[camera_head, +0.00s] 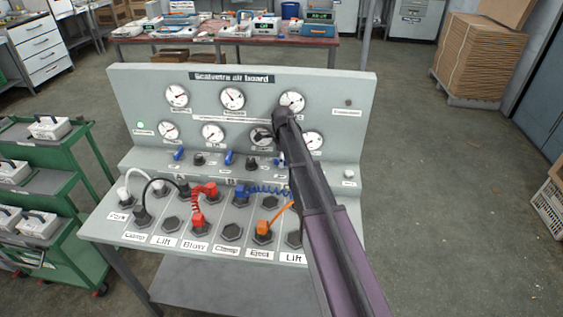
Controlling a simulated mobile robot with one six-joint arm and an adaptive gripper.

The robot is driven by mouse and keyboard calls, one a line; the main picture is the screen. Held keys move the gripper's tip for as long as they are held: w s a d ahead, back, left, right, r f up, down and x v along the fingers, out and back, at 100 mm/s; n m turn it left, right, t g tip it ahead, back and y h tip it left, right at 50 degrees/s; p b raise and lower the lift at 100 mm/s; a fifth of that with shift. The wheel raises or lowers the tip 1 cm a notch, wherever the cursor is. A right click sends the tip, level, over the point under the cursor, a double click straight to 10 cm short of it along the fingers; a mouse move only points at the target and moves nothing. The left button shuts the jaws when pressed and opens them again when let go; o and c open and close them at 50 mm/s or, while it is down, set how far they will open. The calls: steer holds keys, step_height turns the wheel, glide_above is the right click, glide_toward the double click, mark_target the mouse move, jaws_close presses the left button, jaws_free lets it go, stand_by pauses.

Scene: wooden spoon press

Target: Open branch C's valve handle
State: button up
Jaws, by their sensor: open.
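The air board (363,100) stands upright on a grey bench, facing me, with round gauges and a row of small blue valve handles below them. The left handle (179,154) is above the label A and the middle handle (228,158) is above the label B. A third blue handle (277,159), at the right, is partly hidden by my arm; I take it for branch C's, but its letter is not visible. My gripper (260,137) is open, small and dark in front of a lower gauge, above and left of the third handle. It appears empty, with no visible contact.
Sockets with red, blue, black, white and orange hoses (268,190) cover the sloping front panel below the handles. A green cart (30,180) stands at the left. Boxes on a pallet (480,60) stand at the back right.

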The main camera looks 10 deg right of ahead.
jaws_close()
steer(key=shift+n, duration=0.5)
steer(key=n, duration=0.3)
steer(key=shift+n, duration=0.4)
steer(key=n, duration=1.3)
stand_by(0.4)
